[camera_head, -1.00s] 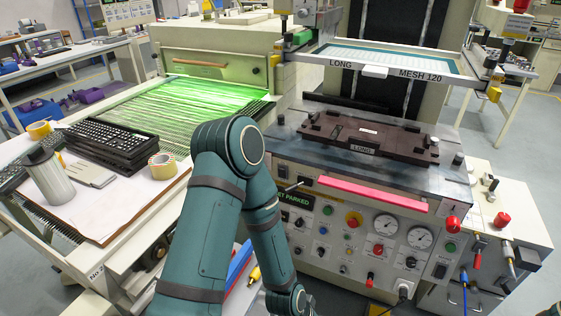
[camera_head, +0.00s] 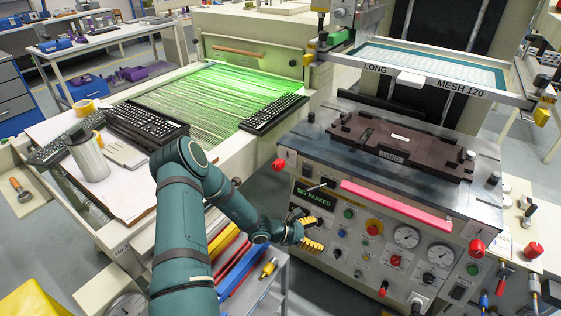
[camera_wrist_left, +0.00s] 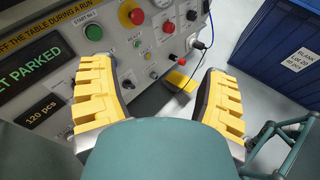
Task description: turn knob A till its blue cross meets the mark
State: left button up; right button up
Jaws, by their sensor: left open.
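My left gripper (camera_head: 305,231), with yellow ribbed fingers, is open and empty in front of the press's control panel (camera_head: 335,256). In the left wrist view the gripper (camera_wrist_left: 160,95) has its fingers wide apart, with the panel beyond and nothing between them. Several knobs and buttons show there, including a green button (camera_wrist_left: 93,32) and a red emergency button (camera_wrist_left: 131,12). I cannot read a label A, a blue cross or a mark on any of them, so I cannot tell which is knob A. My right gripper is out of view.
A pink-red bar (camera_head: 402,207) runs along the press front, above the gauges (camera_head: 406,236). A red knob (camera_head: 279,164) sticks out at the press's left corner. A blue bin (camera_wrist_left: 285,45) shows in the wrist view.

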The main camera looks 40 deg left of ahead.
pick_arm(q)
jog(key=w+a+r+n+t+y, duration=0.1)
jog(key=a+r+n+t+y, duration=0.15)
jog(key=a, duration=0.45)
jog(key=w+a+r+n+t+y, duration=0.1)
jog(key=w+a+n+t+y, duration=0.2)
jog(key=a, duration=0.5)
jog(key=n+t+y, duration=0.2)
jog(key=n+y, duration=0.3)
jog(key=y, duration=0.1)
send_near(280, 163)
jog(key=shift+h, duration=0.45)
jog(key=w+a, duration=0.1)
jog(key=w, duration=0.2)
jog(key=w+f+b, duration=0.1)
jog(key=w, duration=0.3)
jog(key=w+a+f+b, duration=0.1)
jog(key=w, duration=0.2)
jog(key=shift+w+a, duration=0.2)
jog(key=shift+a, duration=0.1)
jog(key=shift+w+a+r, duration=0.1)
jog(key=shift+w+r, duration=0.05)
jog(key=shift+w, duration=0.45)
jog(key=c, duration=1.2)
